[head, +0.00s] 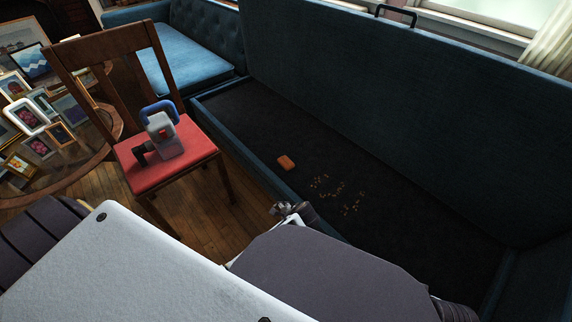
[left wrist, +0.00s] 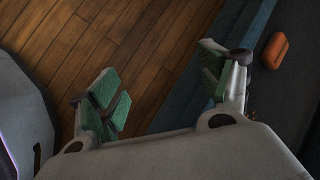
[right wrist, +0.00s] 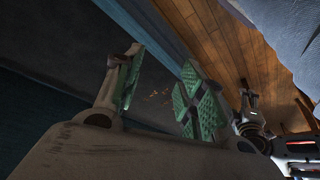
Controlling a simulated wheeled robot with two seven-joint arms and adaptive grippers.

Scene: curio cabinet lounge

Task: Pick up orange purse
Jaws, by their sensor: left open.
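The orange purse (head: 286,163) is a small rounded block lying on the dark floor of the open sofa box, close to its front edge. It also shows in the left wrist view (left wrist: 275,53), right of the right-hand finger and apart from it. My left gripper (head: 287,209) shows only in part in the head view, partly hidden by my arm. In the left wrist view its green-padded fingers (left wrist: 160,88) are spread and empty above the sofa's front edge and wood floor. My right gripper (right wrist: 163,82) has its fingers apart with nothing between them.
The blue sofa's front rim (head: 262,172) runs beside the purse; its raised panel (head: 420,120) stands behind. Small golden bits (head: 338,190) lie right of the purse. A wooden chair (head: 215,165) with a grey-and-blue object (head: 163,140) stands left. A table of picture frames (head: 75,165) is farther left.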

